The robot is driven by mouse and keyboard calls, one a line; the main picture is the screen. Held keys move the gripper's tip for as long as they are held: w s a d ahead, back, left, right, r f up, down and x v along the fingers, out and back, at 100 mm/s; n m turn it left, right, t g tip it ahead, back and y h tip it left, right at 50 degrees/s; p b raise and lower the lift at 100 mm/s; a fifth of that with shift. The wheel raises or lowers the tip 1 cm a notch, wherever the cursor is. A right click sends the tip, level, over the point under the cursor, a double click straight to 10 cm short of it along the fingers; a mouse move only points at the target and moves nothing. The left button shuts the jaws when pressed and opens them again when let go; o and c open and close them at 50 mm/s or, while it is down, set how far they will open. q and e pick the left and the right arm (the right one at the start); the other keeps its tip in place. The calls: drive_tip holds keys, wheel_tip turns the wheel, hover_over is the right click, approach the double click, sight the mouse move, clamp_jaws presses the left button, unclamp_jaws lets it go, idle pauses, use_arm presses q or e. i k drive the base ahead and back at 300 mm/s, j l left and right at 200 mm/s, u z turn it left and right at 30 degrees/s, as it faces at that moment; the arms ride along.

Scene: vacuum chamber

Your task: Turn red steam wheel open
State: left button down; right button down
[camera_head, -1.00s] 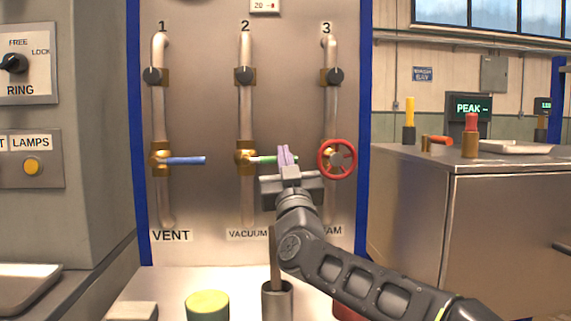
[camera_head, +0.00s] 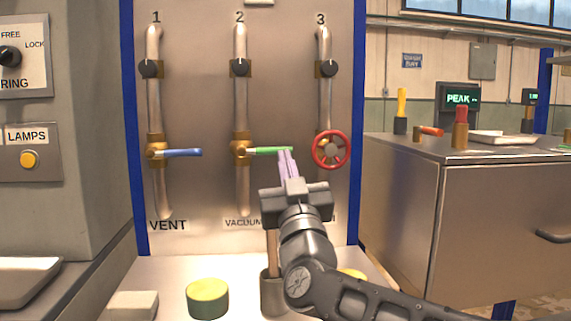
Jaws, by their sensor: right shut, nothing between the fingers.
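The red steam wheel (camera_head: 331,133) is a round handwheel on pipe 3, at the right of the steel panel (camera_head: 200,195). My right gripper (camera_head: 286,156) has slim purple fingers. They are shut with nothing between them and point up toward the panel. The fingertips appear just left of the red wheel, apart from it in the picture, and overlap the right end of the green handle (camera_head: 268,150) on pipe 2. I cannot tell whether they touch that handle. The label under pipe 3 is mostly hidden by my gripper. My left gripper is out of view.
A blue handle (camera_head: 183,153) sticks out sideways on the vent pipe. Black knobs sit higher on all three pipes. A yellow-topped green cylinder (camera_head: 207,299) and a metal cup (camera_head: 271,293) stand on the ledge below. A steel cabinet (camera_head: 480,215) stands at right.

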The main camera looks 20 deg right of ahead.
sight(330, 149)
drive_tip(key=k+j, duration=0.15)
drive_tip(key=k, duration=0.35)
drive_tip(key=k+j, duration=0.15)
drive_tip(key=k, duration=0.35)
